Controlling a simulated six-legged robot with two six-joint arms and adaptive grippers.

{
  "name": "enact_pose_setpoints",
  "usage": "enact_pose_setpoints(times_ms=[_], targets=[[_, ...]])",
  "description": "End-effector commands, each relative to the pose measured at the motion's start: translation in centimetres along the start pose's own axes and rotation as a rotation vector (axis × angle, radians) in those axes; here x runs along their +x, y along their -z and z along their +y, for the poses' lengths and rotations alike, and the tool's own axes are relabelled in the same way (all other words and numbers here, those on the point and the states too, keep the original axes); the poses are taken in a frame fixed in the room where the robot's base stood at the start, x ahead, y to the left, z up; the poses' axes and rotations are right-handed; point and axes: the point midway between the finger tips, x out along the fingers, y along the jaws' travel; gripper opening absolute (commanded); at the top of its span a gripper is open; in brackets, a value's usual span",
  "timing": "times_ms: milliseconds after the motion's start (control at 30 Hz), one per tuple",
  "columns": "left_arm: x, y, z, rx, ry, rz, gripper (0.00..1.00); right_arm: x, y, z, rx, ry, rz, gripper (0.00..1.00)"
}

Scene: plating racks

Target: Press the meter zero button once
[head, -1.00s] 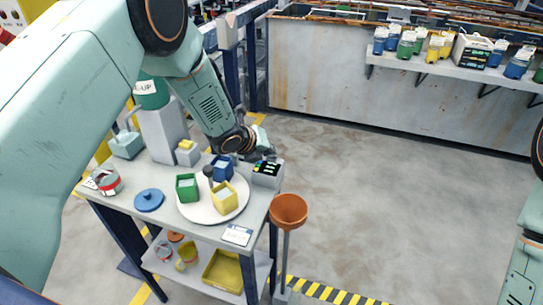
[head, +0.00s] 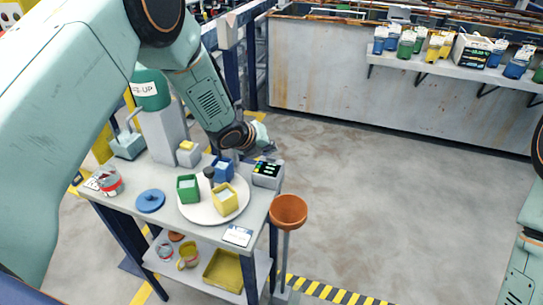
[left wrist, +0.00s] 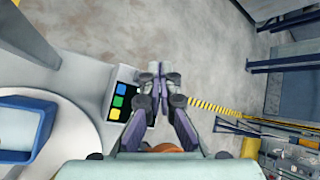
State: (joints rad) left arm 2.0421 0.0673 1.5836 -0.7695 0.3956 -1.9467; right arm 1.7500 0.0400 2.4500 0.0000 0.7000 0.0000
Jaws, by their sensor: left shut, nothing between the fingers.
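The meter (head: 267,175) is a small grey box with a dark face at the back right corner of the cart top. In the left wrist view, its dark panel (left wrist: 112,87) carries blue, green and yellow buttons. No label is readable, so I cannot tell which is zero. My left gripper (head: 268,148) is shut and empty, just behind and above the meter in the head view. In the left wrist view, its fingertips (left wrist: 163,70) lie together right of the buttons and partly cover the panel's right side. I cannot tell whether they touch it. My right gripper is out of view.
A white round tray (head: 205,218) holds green, yellow and blue containers left of the meter. A grey pillar with a green tank (head: 152,92) stands behind. An orange funnel (head: 289,210) stands off the cart's right edge. The floor to the right is clear.

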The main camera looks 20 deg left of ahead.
Motion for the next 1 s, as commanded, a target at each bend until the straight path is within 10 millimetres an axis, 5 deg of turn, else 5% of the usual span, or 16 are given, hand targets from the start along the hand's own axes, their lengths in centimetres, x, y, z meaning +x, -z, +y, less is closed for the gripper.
enact_pose_setpoints(times_ms=[600, 1000], targets=[[-3.4, -2.5, -2.5, 0.0, 0.0, -0.001, 0.0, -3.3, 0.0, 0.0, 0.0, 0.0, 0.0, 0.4], [-3.5, -2.5, -2.5, 0.0, 0.0, 0.0, 0.0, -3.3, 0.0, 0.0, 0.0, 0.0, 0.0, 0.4]])
